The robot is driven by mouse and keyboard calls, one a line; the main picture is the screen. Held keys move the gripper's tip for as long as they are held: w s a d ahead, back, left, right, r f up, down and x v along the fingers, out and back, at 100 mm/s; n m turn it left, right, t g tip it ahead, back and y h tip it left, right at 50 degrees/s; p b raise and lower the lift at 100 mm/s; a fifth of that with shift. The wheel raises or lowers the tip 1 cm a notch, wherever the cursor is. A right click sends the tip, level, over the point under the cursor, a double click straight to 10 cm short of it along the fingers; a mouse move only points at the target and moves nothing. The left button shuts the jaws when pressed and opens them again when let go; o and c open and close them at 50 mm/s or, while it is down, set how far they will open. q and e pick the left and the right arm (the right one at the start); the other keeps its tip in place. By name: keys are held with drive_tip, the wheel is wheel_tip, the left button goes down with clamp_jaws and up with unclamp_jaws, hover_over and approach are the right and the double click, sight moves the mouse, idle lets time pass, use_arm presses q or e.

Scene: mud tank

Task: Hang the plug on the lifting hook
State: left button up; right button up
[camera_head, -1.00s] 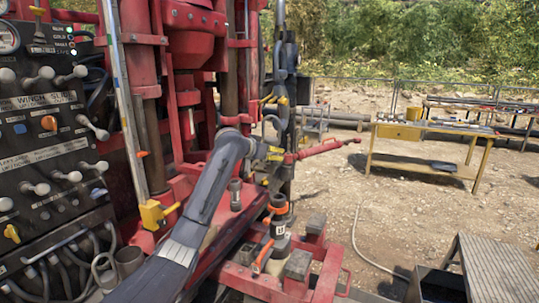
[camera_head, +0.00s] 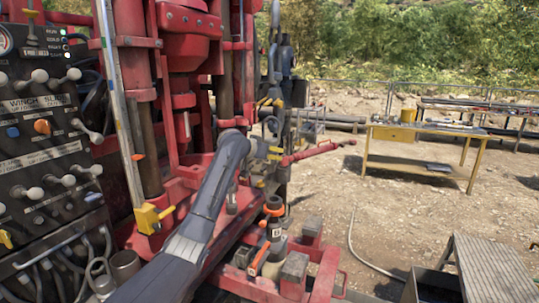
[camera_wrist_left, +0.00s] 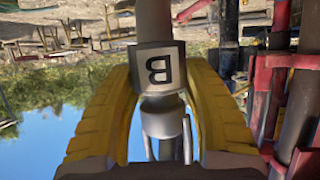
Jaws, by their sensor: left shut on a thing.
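My left gripper (camera_head: 274,152) is beside the drill mast, at the end of my dark arm coming in from the lower left. In the left wrist view, which is upside down, its two yellow fingers (camera_wrist_left: 163,110) are shut around a grey metal piece marked B (camera_wrist_left: 157,66), which appears to be the plug. A shaft runs from its square collar to the picture's top edge, and a rounded metal part lies beyond it between the fingers. In the head view the held piece is too small to make out. I cannot clearly identify the lifting hook. My right gripper is out of view.
A red rig frame (camera_head: 325,275) and an orange-collared upright tool marked B (camera_head: 275,230) stand below the gripper. A control panel (camera_head: 45,150) is at left. A red lever (camera_head: 315,152) juts right. A yellow table (camera_head: 410,160) stands behind open gravel.

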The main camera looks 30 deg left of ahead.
use_arm(q)
drive_tip(key=shift+w+a+r, duration=0.1)
drive_tip(key=shift+w+a, duration=0.1)
drive_tip(key=shift+w, duration=1.05)
drive_tip(key=shift+w+f, duration=0.45)
drive_tip(key=shift+f, duration=0.35)
drive_tip(key=shift+w+a+f, duration=0.1)
drive_tip(key=shift+f, duration=0.45)
drive_tip(key=shift+f, duration=0.15)
